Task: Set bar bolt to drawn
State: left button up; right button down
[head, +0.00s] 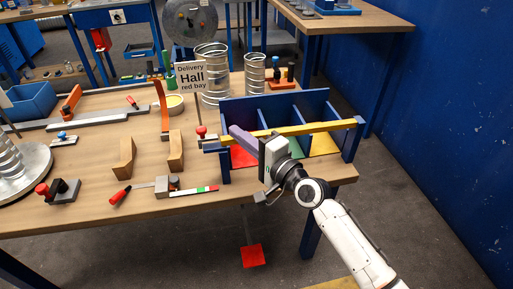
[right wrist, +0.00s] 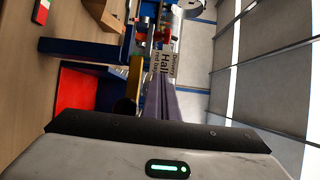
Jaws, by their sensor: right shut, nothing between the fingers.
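A long yellow bar (head: 330,126) lies across the front of a blue rack (head: 348,148) with bays floored red, green and yellow. I take it for the bar bolt. A red knob (head: 201,131) stands at its left end, by the rack's left side. My right gripper (head: 234,132) is shut and empty, its purplish fingers pointing left over the red bay. The fingers hide part of the bar, and I cannot tell whether they touch it. In the right wrist view the bar (right wrist: 133,80) runs beside the shut fingers (right wrist: 164,82). My left gripper is out of view.
A sign (head: 190,76) reading "Delivery Hall red bay" stands behind the rack's left end. Metal ducts (head: 212,80) rise behind it. Wooden blocks (head: 175,152), a grey block (head: 168,185) with a coloured strip and a red-handled tool (head: 120,195) lie left of the rack.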

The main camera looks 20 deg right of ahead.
jog(key=v, duration=0.6)
jog(key=shift+s+d+r, duration=0.15)
jog(key=shift+s+d, duration=0.1)
jog(key=shift+s, duration=0.1)
jog(key=s+d+f+n+g+h, duration=0.1)
jog(key=s+f+n+g+h, duration=0.4)
jog(key=s+f+n, duration=1)
jog(key=s+f+g, duration=0.2)
jog(key=s+f, duration=1)
jog(key=f, duration=0.1)
jog(key=shift+d+g, duration=0.35)
jog(key=shift+g, duration=0.05)
jog(key=shift+f, duration=0.15)
